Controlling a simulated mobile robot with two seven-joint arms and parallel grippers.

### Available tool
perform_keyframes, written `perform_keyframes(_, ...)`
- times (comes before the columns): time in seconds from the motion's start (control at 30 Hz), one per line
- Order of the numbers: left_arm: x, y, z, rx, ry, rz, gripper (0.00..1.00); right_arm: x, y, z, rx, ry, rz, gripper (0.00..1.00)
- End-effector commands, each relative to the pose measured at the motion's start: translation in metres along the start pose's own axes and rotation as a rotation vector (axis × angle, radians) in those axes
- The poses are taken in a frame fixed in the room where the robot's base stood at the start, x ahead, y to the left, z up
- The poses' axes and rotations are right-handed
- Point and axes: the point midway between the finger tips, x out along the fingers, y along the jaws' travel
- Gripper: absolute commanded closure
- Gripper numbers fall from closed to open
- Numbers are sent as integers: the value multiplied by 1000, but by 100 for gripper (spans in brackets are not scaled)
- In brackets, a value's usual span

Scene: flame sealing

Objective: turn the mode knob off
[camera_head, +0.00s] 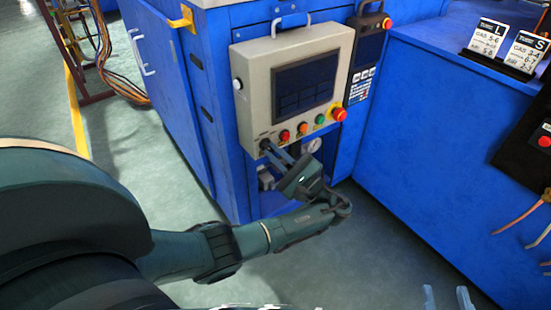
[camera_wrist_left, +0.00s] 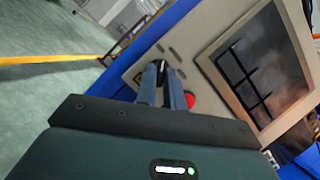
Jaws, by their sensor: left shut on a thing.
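The beige control panel (camera_head: 292,82) is on the front of a blue machine. The black mode knob (camera_head: 264,144) is at the lower left of the panel, left of the red, orange and green buttons. My left gripper (camera_head: 268,149) reaches up to the panel from below, with its fingers shut on the knob. In the left wrist view the knob (camera_wrist_left: 161,66) shows between the tips of the left gripper (camera_wrist_left: 163,76). The fingers partly hide the knob, and its pointer cannot be read. My right gripper (camera_head: 448,296) shows only as two separated fingertips at the bottom edge, open and empty.
A red emergency stop (camera_head: 339,114) sticks out at the panel's lower right corner. A red button (camera_head: 285,135) is close beside the gripped knob. A smaller dark control box (camera_head: 369,50) hangs to the right. A blue bench (camera_head: 430,130) with sign cards (camera_head: 487,39) stands further right.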

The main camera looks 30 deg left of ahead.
Motion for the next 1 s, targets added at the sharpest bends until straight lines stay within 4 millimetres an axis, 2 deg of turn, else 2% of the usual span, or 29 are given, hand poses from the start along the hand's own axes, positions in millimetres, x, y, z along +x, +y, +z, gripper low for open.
perform_keyframes(0.4,2,-2,0,-151,-2,64,100,0,-4,-1,-19,60,-6,64)
perform_keyframes(0.9,2,-2,1,-165,-3,69,100,0,-4,-2,-20,65,-6,64)
perform_keyframes(0.93,2,-2,1,-165,-3,69,88,0,-4,-2,-20,65,-6,64)
perform_keyframes(1.0,2,-2,0,-165,-3,69,83,0,-4,-1,-20,65,-6,64)
